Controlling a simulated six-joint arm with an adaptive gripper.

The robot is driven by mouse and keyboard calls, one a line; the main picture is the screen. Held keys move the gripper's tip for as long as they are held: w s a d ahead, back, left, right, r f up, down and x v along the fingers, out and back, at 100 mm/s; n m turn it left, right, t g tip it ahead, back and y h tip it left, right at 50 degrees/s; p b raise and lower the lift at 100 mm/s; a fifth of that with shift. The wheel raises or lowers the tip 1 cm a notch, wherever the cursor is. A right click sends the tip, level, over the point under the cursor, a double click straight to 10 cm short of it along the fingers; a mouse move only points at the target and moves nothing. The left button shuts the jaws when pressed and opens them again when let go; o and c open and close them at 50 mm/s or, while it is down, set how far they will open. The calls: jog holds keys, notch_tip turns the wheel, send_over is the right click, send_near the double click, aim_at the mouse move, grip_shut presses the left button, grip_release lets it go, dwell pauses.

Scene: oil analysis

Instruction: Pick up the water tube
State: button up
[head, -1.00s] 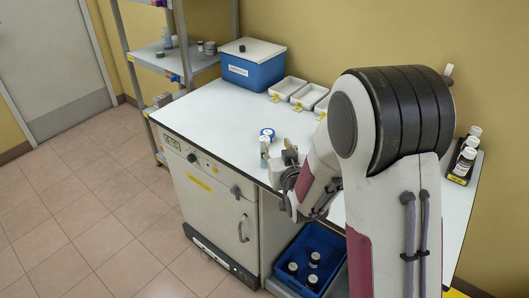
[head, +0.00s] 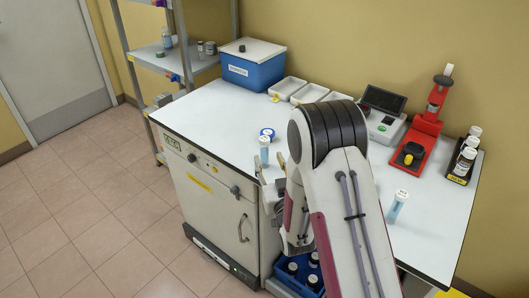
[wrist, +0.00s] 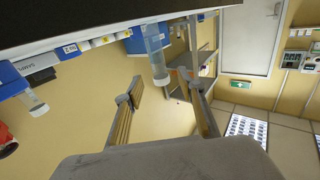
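A light-blue tube (head: 264,152) with a pale cap stands on the white worktop near its front edge. A similar tube (head: 397,207) stands farther right, beyond my arm. I cannot read which one is water. My gripper (head: 271,170) is at the front edge of the worktop, just below the left tube in the head view. In the wrist view, which is upside down, my gripper (wrist: 163,85) is open and empty. A tube (wrist: 155,52) shows between and beyond its fingertips, apart from both. Another capped tube (wrist: 35,104) shows at far left there.
A blue lidded box (head: 250,75) and white trays (head: 289,88) line the back. A red press (head: 420,138), a device with a dark screen (head: 384,105) and a black bottle rack (head: 460,170) stand right. A blue crate of bottles is partly hidden below. The left worktop is clear.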

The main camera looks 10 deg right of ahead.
aim_at(266, 150)
jog(key=shift+w, duration=0.1)
jog(key=shift+w+a, duration=0.15)
jog(key=shift+w, duration=1.05)
jog(key=shift+w+a+f, duration=0.1)
jog(key=shift+w, duration=1.2)
jog(key=shift+w+a+f, duration=0.1)
jog(key=shift+w, duration=1.2)
grip_shut()
